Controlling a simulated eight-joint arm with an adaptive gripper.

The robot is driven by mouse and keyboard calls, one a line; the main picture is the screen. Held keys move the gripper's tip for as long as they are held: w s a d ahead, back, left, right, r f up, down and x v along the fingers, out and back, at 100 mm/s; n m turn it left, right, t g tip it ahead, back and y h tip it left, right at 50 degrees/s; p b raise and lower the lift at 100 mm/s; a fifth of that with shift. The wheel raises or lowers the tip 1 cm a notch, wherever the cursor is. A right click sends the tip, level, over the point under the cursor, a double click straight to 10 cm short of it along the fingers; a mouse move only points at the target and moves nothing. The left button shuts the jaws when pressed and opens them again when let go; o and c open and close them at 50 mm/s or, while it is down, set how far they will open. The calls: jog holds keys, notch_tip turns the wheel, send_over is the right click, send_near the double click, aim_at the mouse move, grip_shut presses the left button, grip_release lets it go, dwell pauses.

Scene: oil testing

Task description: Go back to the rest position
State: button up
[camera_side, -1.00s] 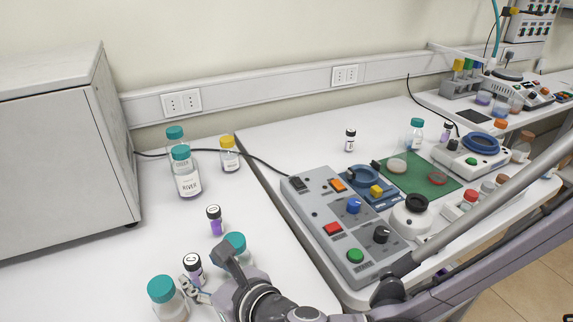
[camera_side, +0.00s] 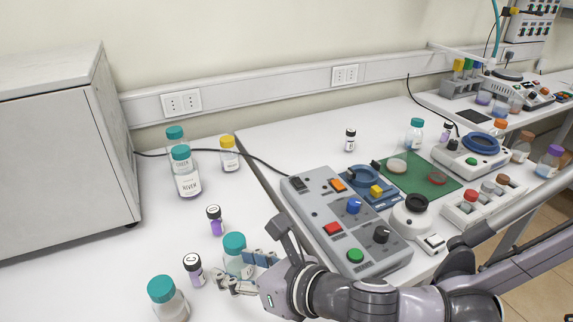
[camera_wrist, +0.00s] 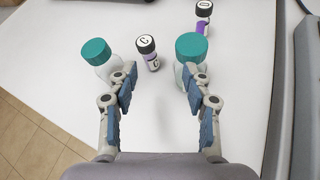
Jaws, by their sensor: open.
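My gripper (camera_side: 243,271) is at the bottom middle of the side view, low over the white table and pointing left. In the wrist view my gripper (camera_wrist: 160,88) has its two blue-padded fingers spread wide with nothing between them. A small black-capped vial marked C (camera_side: 194,270) stands upright ahead of the fingers; it also shows in the wrist view (camera_wrist: 149,53). A teal-capped bottle (camera_side: 234,246) stands close by the fingers, partly hidden by them. Another teal-capped bottle (camera_side: 166,298) stands nearer the front. I cannot tell whether the fingers touch either bottle.
Another vial with purple contents (camera_side: 215,221) stands behind. A grey control box (camera_side: 350,228) with coloured knobs sits right of my gripper. Teal- and yellow-capped bottles (camera_side: 187,183) stand farther back, near a large grey cabinet (camera_side: 60,160). The table between them is mostly clear.

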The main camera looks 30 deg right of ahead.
jog(key=s+d+m+g+h, duration=0.1)
jog(key=s+d+m, duration=0.1)
jog(key=d, duration=0.6)
jog(key=s+d+m+g+h, duration=0.1)
jog(key=s+d+m+h, duration=0.1)
jog(key=d, duration=0.6)
jog(key=s+d+m+g+h, duration=0.1)
jog(key=s+d+m, duration=0.1)
jog(key=d, duration=0.6)
jog(key=shift+s+d+f+m+h, duration=0.2)
jog(key=shift+f+m+h, duration=0.15)
jog(key=shift+m, duration=0.25)
jog(key=d+m, duration=0.2)
jog(key=m, duration=0.2)
jog(key=d+m, duration=0.2)
jog(key=m, duration=0.3)
jog(key=w+d+m, duration=0.1)
jog(key=d+m, duration=0.1)
jog(key=m, duration=0.3)
jog(key=shift+d+g+h, duration=0.35)
jog(key=shift+d+g, duration=0.05)
jog(key=d+m, duration=0.2)
jog(key=m, duration=0.4)
jog(key=d+m, duration=0.3)
jog(key=m, duration=0.3)
jog(key=d+m, duration=0.2)
jog(key=m, duration=0.4)
jog(key=shift+s+d+r+h, duration=0.2)
jog(key=shift+s+r+h, duration=0.05)
jog(key=shift+r+h, duration=0.1)
